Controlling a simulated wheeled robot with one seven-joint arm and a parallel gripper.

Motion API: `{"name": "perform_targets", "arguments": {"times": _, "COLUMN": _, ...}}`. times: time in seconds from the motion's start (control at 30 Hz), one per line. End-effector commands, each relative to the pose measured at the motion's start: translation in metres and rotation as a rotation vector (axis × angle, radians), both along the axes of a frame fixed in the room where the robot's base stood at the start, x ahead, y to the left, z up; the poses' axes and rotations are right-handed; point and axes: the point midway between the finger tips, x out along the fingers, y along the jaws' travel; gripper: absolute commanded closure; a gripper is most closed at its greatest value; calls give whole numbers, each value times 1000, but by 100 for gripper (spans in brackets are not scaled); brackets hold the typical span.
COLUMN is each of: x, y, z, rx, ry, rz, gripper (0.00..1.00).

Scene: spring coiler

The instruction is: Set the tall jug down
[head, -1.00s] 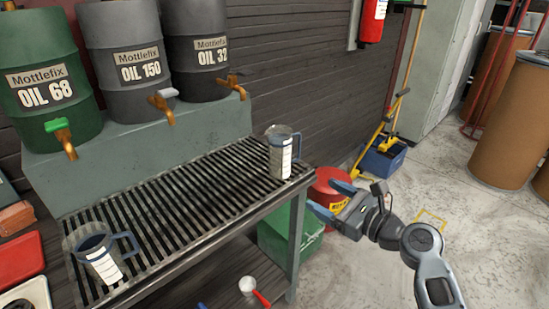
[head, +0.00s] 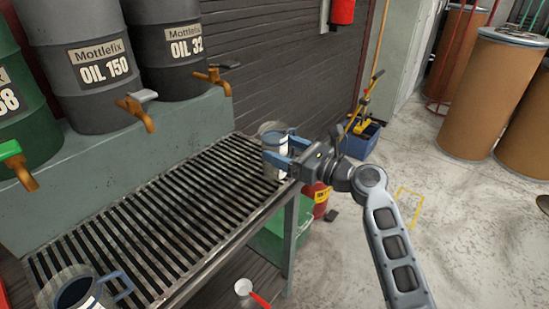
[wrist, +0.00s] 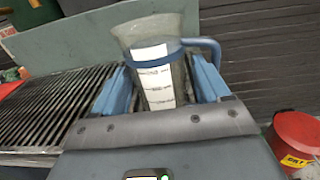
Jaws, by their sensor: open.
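The tall jug (head: 271,172) is clear grey with a blue band and a white label. It stands upright at the far right end of the slatted grate (head: 165,205). My gripper (head: 279,147) is open, its two blue fingers on either side of the jug's upper body. In the wrist view the jug (wrist: 157,55) sits between the fingers (wrist: 160,80), its blue handle to the right. Whether the fingers touch it I cannot tell. The jug's base is hidden by the gripper in the wrist view.
A second, wider jug (head: 75,293) stands at the near left of the grate. Oil drums with taps, such as OIL 32 (head: 185,45), stand on a ledge behind. A red can (head: 319,201) is on the floor beside the bench. Open floor lies to the right.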

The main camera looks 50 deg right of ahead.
Motion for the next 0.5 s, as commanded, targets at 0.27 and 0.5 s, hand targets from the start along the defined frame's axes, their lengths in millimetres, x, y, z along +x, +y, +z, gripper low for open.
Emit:
{"name": "perform_targets", "arguments": {"times": 0.27, "x": 39, "y": 5, "z": 4, "rx": 0, "ry": -1, "rz": 2, "gripper": 24}}
{"name": "perform_targets", "arguments": {"times": 0.5, "x": 46, "y": 5, "z": 3, "rx": 0, "ry": 0, "rz": 1, "gripper": 24}}
